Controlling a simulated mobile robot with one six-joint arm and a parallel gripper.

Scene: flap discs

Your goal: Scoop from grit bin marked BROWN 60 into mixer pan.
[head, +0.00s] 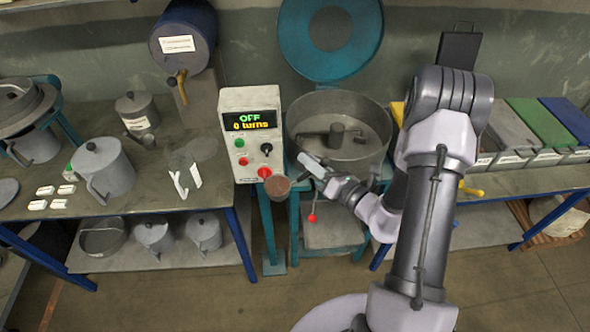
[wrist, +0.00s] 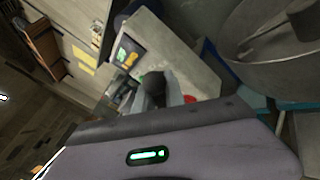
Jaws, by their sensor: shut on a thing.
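My gripper (head: 310,166) is shut on the handle of a scoop (head: 277,187) in the head view. The scoop's round cup shows brown material inside and hangs left of the gripper, in front of the control box. In the wrist view, a dark rounded piece (wrist: 153,83) sits between my gripper's fingers (wrist: 155,95); the cup is not clear there. The grey mixer pan (head: 300,118) with its central hub stands behind and to the right of the scoop. Grit bins (head: 560,154) with coloured lids stand at the right; their labels are too small to read, and my arm hides some.
The control box (head: 252,160) reads OFF and 0 turns, close behind the scoop. A red-knobbed lever (head: 311,217) hangs below the pan. A yellow-handled tool (head: 471,189) lies by the bins. Cans and jugs (head: 103,170) fill the left bench.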

